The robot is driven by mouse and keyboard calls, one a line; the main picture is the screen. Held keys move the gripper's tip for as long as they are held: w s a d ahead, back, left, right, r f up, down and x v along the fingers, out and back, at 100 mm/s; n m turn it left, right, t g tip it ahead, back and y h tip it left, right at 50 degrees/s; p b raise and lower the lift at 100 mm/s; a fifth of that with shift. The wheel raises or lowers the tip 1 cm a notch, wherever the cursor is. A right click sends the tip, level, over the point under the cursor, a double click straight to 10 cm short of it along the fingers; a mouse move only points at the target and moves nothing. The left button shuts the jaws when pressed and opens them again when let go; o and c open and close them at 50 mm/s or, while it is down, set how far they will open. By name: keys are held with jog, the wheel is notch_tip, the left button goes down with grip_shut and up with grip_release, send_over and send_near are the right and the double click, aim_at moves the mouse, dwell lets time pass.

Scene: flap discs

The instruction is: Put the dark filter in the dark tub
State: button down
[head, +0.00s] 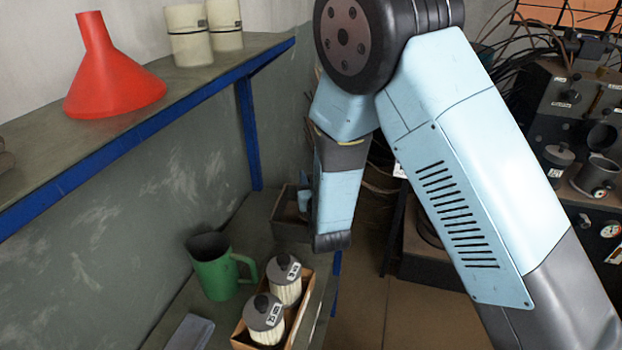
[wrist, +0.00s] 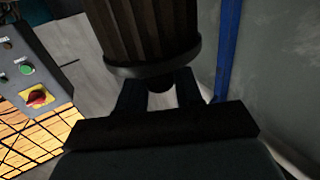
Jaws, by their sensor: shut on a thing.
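A dark brown pleated filter (wrist: 150,30) with a black rim fills the top middle of the wrist view. My gripper (wrist: 160,88) is shut on the knob at its near end. The filter's far end is cut off by the frame. In the head view my forearm hangs down in the middle, and neither the gripper's fingers nor the held filter can be made out. A dark grey open box (head: 287,228), possibly the dark tub, stands on the lower bench just left of my forearm. My forearm hides part of it, and its contents are unclear.
On the lower bench are a green jug (head: 219,272) and a cardboard box (head: 300,322) with two pale filters. A red funnel (head: 104,75) and pale canisters (head: 189,40) stand on the blue-edged shelf (head: 160,118). Machinery (head: 570,110) stands at right.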

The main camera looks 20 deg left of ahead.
jog(key=shift+f, duration=0.6)
jog(key=c, duration=0.8)
grip_release()
jog(key=shift+o, duration=0.2)
jog(key=shift+r, duration=0.55)
jog(key=v, duration=1.2)
jog(key=shift+r, duration=0.1)
